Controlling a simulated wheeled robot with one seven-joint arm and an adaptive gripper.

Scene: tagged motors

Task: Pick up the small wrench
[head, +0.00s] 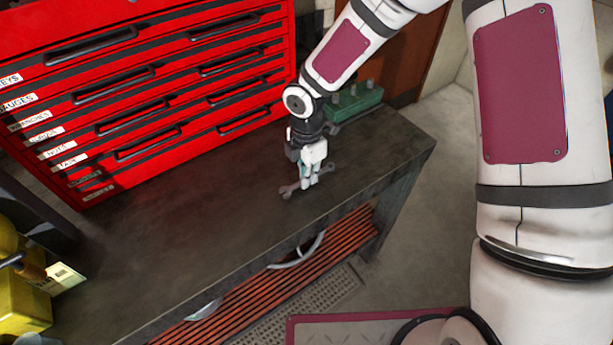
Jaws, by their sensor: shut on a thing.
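The small wrench (288,190) is grey and shows at the right part of the dark workbench (170,240) in the head view. My gripper (308,180) points down at it and is shut on its middle. One end of the wrench sticks out to the lower left and the other to the right. The fingers hide its middle part. The wrench is at or very close to the bench top; I cannot tell whether it touches.
A red tool chest (150,90) with labelled drawers stands at the back left. A green block with pegs (355,101) sits behind my gripper. A yellow object (22,290) and a card (62,278) are at the lower left. The bench's middle is clear.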

